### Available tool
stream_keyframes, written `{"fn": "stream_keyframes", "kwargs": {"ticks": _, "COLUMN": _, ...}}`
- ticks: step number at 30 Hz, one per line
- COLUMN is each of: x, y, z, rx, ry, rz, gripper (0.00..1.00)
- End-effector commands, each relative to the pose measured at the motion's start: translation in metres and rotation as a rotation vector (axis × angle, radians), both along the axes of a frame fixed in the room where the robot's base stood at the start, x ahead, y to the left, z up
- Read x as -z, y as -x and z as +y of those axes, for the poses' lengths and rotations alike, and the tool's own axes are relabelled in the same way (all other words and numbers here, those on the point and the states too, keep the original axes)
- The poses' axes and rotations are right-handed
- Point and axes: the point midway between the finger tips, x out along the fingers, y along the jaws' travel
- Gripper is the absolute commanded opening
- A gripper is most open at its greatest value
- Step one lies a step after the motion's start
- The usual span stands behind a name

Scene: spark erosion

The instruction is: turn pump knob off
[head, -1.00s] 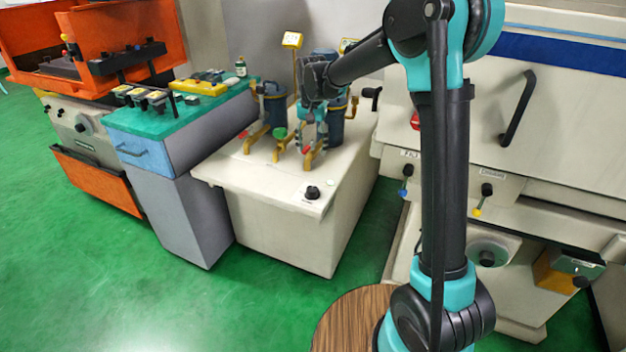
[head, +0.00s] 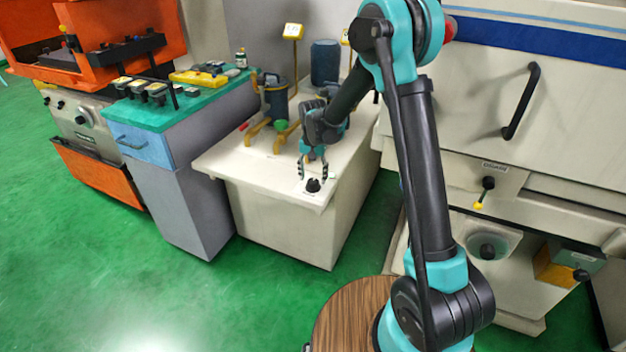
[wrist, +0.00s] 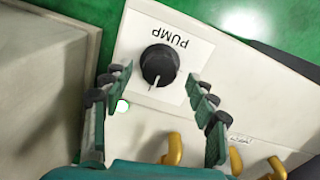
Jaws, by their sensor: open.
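The black pump knob (head: 313,185) is on the front right part of the white tank's top (head: 265,182). In the wrist view the knob (wrist: 158,66) has a white pointer line toward the picture's bottom, and it sits on a white label (wrist: 180,45) reading PUMP. My gripper (head: 314,172) points down just above the knob. In the wrist view my gripper (wrist: 162,84) is open, with one finger on each side of the knob. The fingers look apart from the knob; their exact height over it is hard to tell.
Behind my gripper stand dark blue cylinders (head: 325,62) and yellow pipes (head: 258,130) with a green-topped valve (head: 281,126). The large white machine (head: 550,100) is close on the right. The tank top left of the knob is clear.

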Motion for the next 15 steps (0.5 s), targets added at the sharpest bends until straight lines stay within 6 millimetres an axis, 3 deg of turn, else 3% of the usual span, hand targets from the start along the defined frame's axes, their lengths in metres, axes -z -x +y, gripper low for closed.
{"fn": "stream_keyframes", "kwargs": {"ticks": 6, "x": 0.017, "y": 0.0, "z": 0.0, "rx": 0.0, "ry": 0.0, "rz": 0.0, "gripper": 0.58}}
{"fn": "stream_keyframes", "kwargs": {"ticks": 15, "x": 0.018, "y": 0.0, "z": 0.0, "rx": 0.0, "ry": 0.0, "rz": 0.0, "gripper": 0.58}}
